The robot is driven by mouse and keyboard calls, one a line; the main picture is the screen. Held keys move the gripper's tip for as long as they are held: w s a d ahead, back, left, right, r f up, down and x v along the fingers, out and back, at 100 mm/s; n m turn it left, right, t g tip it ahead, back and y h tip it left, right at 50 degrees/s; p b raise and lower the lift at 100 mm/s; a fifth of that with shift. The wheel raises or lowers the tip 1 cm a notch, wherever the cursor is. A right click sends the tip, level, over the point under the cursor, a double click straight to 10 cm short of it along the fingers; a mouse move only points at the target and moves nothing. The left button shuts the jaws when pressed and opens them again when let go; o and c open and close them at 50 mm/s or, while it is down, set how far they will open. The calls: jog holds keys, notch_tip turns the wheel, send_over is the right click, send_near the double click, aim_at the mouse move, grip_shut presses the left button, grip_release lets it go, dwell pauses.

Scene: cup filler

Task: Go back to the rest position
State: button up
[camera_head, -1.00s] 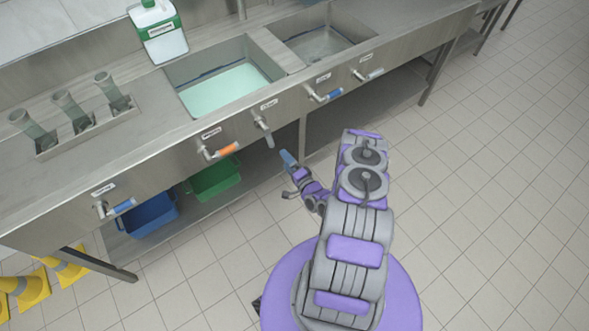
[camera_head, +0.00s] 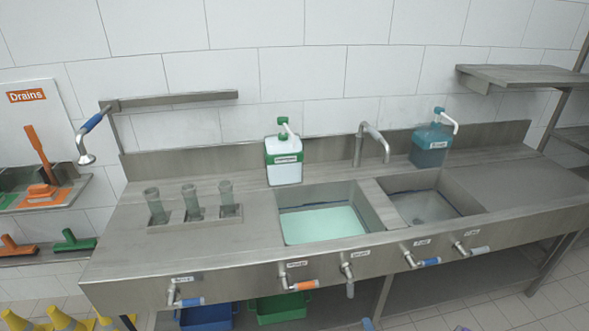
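Only a small blue tip (camera_head: 367,323) shows at the bottom edge, below the front of the steel sink counter (camera_head: 100,270). It looks like the end of my gripper or something at it; I cannot tell which. The rest of my gripper and nearly all of my arm are out of the picture. Whether the fingers are open or shut is hidden. The left basin (camera_head: 365,205) holds pale green liquid. The right basin (camera_head: 462,190) looks almost empty.
Three clear cups (camera_head: 190,200) stand in a rack on the counter. A white bottle with a green pump top (camera_head: 284,165) and a blue-green dispenser (camera_head: 430,148) stand behind the basins. Valve handles (camera_head: 303,285) jut from the front. Yellow cones (camera_head: 62,320) stand lower left.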

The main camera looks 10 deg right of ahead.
jog(key=w+d+r+n+g, duration=0.4)
jog(key=w+r+n+g, duration=0.3)
jog(key=w+r+n, duration=0.25)
jog(key=s+a+r+n+g+h, duration=0.1)
jog(key=s+a+r+g, duration=0.15)
jog(key=r, duration=0.55)
jog(key=s+a+r+n+g+h, duration=0.1)
jog(key=a+r+n+g, duration=0.15)
jog(key=r, duration=0.65)
jog(key=s+a+r+g, duration=0.2)
jog(key=s+a+r, duration=0.35)
jog(key=s, duration=0.25)
jog(key=s+a+r+g, duration=0.2)
jog(key=s+a+r, duration=0.2)
jog(key=s+r, duration=0.35)
jog(key=s+a+r+n+g, duration=0.1)
jog(key=s+a+r, duration=0.1)
jog(key=s, duration=0.5)
jog(key=s+a+r+n+g+y, duration=0.1)
jog(key=s+a+r, duration=0.1)
jog(key=s+a, duration=0.3)
jog(key=s+a+r+n+g+y, duration=0.1)
jog(key=s+a+r, duration=0.1)
jog(key=s, duration=0.6)
jog(key=shift+s+a+r+n+g, duration=0.3)
jog(key=shift+s+a, duration=0.1)
jog(key=shift+a, duration=0.35)
